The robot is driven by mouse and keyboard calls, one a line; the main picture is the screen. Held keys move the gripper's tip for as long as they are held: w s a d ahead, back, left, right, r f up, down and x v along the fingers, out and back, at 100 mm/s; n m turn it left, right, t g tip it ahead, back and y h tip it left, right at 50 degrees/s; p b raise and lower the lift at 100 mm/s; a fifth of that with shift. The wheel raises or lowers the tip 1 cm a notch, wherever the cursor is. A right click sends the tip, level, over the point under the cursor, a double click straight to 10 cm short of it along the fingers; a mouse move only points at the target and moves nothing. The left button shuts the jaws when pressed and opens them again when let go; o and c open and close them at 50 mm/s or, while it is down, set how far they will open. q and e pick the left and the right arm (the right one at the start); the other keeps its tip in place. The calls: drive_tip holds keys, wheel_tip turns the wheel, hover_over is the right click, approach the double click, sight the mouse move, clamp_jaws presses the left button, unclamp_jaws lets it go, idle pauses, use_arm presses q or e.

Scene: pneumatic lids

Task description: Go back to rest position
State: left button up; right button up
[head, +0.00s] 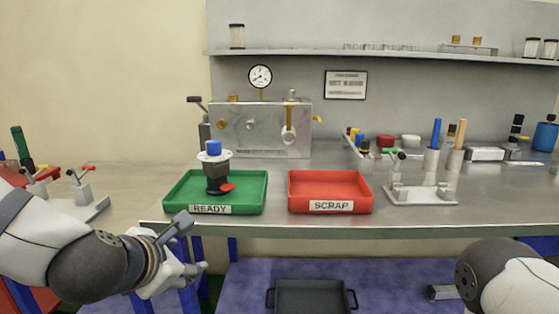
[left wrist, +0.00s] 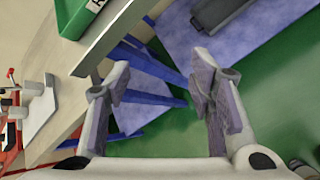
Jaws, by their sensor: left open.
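My left gripper (head: 192,245) is open in front of the bench edge, below the green tray. The left wrist view shows its two fingers (left wrist: 160,90) apart with nothing between them. My right arm shows at the lower right of the head view, with only a grey bit of the right gripper (head: 440,293) visible. A dark valve-like part with a white collar and blue top (head: 213,166) stands upright in the green READY tray (head: 257,191); a red piece is at its base. Neither gripper touches it.
The red SCRAP tray (head: 330,190) is empty. A metal box with a gauge (head: 262,130) stands behind the trays. A metal fixture (head: 420,193) is at right, and another (head: 80,210) at left. The bench's front edge (head: 400,230) runs close to my left gripper. A black tray (head: 311,298) sits below.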

use_arm(q)
drive_tip(key=s+f+m+g, duration=0.3)
drive_tip(key=s+f+m, duration=0.35)
drive_tip(key=f, duration=0.35)
drive_tip(key=s+f+m+g, duration=0.2)
drive_tip(key=s+f+m, duration=0.4)
drive_tip(key=s+f, duration=0.3)
drive_tip(key=s+a+f+m+g, duration=0.1)
drive_tip(key=s+f+m+g, duration=0.1)
drive_tip(key=s, duration=0.6)
drive_tip(key=s+a+f+m+g, duration=0.2)
drive_tip(key=s+f+m+g, duration=0.1)
drive_tip(key=s+f+m, duration=0.2)
drive_tip(key=s+a+f+m+g, duration=0.2)
drive_tip(key=s+m, duration=0.5)
drive_tip(key=s, duration=0.4)
drive_tip(key=shift+s+f+y, duration=0.3)
drive_tip(key=shift+s+f, duration=0.1)
drive_tip(key=shift+f, duration=0.35)
